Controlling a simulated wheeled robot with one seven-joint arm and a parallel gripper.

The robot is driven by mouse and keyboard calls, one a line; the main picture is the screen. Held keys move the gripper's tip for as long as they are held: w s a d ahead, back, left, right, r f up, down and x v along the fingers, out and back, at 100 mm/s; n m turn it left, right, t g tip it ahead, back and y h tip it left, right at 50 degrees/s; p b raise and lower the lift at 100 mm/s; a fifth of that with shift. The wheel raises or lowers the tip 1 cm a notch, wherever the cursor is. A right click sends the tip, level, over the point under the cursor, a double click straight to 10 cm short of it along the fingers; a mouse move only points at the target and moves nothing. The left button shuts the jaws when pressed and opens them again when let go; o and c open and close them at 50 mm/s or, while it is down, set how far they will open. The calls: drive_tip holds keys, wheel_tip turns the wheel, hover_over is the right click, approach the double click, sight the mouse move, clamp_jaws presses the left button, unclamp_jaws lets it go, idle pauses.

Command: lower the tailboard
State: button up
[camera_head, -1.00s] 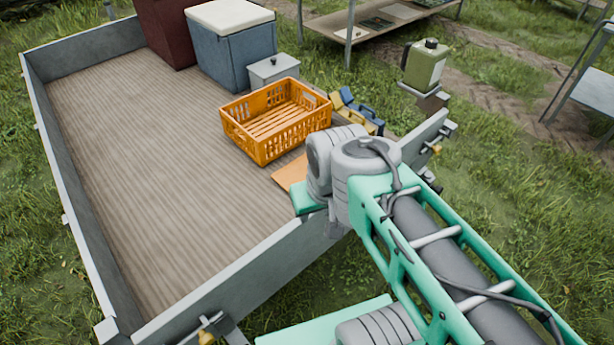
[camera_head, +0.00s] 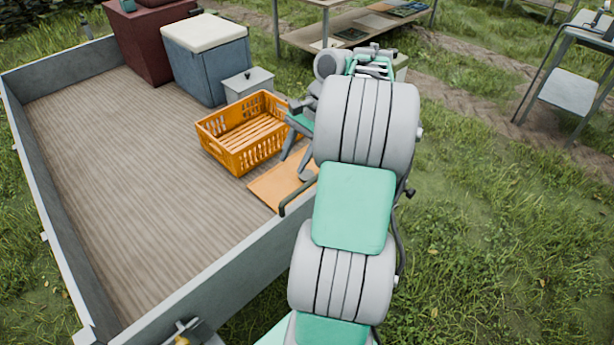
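The tailboard (camera_head: 222,282) is the grey near wall of the trailer bed. It stands upright and closed at its left end. The right end of the tailboard is hidden behind my arm. My gripper (camera_head: 293,168) is partly hidden by my arm. Its dark fingers look apart, above the bed beside the orange crate, with nothing seen between them. A dark bent rod (camera_head: 290,203) shows just above the tailboard; I cannot tell what it belongs to.
On the bed are an orange crate (camera_head: 220,150), an orange board (camera_head: 270,188), a small grey box (camera_head: 248,88), a blue cooler (camera_head: 205,72) and a dark red box (camera_head: 148,52). A shelf table (camera_head: 300,38) stands behind. Grass to the right is open.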

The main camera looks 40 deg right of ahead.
drive_tip(key=m, duration=0.2)
approach(305, 186)
drive_tip(key=b+x, duration=0.5)
drive_tip(key=x, duration=0.3)
drive_tip(key=shift+f, duration=0.15)
clamp_jaws()
idle(0.7)
